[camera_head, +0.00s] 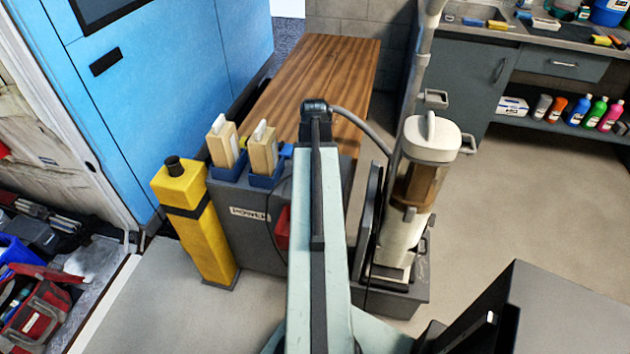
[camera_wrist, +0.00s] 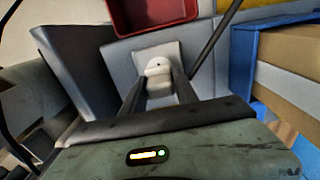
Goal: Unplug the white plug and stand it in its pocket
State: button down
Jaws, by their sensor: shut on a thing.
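The white plug (camera_wrist: 158,68) is in the wrist view, in front of a pale square plate (camera_wrist: 136,54) on a grey panel. My gripper (camera_wrist: 160,84) is shut on the plug, with one dark finger on each side. The plug seems to be at the plate, but I cannot tell how deep it sits. A red open-topped box (camera_wrist: 120,14) is at the top of the wrist view, beyond the plate. The red box also shows in the head view (camera_head: 283,228), on the grey cabinet's side. In the head view my arm hides the plug and my fingers.
The grey cabinet (camera_head: 240,203) carries two blue holders with beige brushes (camera_head: 223,145) (camera_head: 263,152). A yellow post (camera_head: 200,235) stands left of it. A vacuum-like machine (camera_head: 425,165) stands right of my arm. A dark cable hangs by the red box.

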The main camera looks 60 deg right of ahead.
jog(key=shift+r+p, duration=1.3)
jog(key=shift+r, duration=0.1)
notch_tip(320, 180, up, 3)
jog(key=p, duration=0.3)
jog(key=shift+r, duration=0.1)
